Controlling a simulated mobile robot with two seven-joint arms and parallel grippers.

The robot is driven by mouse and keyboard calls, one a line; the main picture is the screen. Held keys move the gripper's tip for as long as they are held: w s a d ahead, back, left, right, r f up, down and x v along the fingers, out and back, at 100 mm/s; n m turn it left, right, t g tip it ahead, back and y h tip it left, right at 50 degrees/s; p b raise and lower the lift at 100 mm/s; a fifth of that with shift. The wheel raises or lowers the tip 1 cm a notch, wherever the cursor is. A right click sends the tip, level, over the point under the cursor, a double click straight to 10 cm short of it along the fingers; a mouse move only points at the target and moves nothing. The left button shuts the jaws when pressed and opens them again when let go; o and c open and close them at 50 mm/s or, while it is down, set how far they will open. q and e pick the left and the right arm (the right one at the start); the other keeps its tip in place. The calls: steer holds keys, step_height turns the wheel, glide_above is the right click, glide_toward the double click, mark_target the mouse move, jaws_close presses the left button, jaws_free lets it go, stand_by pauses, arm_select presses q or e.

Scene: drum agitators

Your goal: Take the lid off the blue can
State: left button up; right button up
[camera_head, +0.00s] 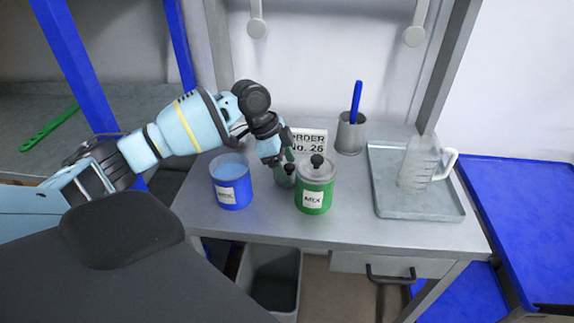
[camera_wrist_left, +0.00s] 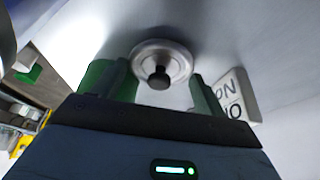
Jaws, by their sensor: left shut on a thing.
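The blue can (camera_head: 232,187) stands upright at the table's front left. Its top is open and shows a light blue surface inside. My left gripper (camera_head: 284,174) is between and slightly behind the blue can and the green can, beside the green one. It is shut on a round metal lid with a black knob (camera_wrist_left: 162,62), which shows between the fingers in the left wrist view. In the head view the lid is mostly hidden by the gripper. My right gripper is in neither view.
The green can (camera_head: 313,197) labelled MIX stands close right of my gripper, its own knobbed lid on. An order sign (camera_head: 310,140) and a metal cup (camera_head: 350,134) with a blue-handled tool stand behind. A tray (camera_head: 417,208) with a clear jug (camera_head: 419,163) is at right.

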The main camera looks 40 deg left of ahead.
arm_select(q)
steer(key=shift+f, duration=0.15)
steer(key=o, duration=1.1)
steer(key=shift+c, duration=0.2)
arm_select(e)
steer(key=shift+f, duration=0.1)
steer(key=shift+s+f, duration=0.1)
arm_select(q)
steer(key=p+v, duration=0.5)
steer(key=v, duration=0.7)
steer(key=shift+d+p, duration=0.1)
steer(key=shift+p, duration=0.2)
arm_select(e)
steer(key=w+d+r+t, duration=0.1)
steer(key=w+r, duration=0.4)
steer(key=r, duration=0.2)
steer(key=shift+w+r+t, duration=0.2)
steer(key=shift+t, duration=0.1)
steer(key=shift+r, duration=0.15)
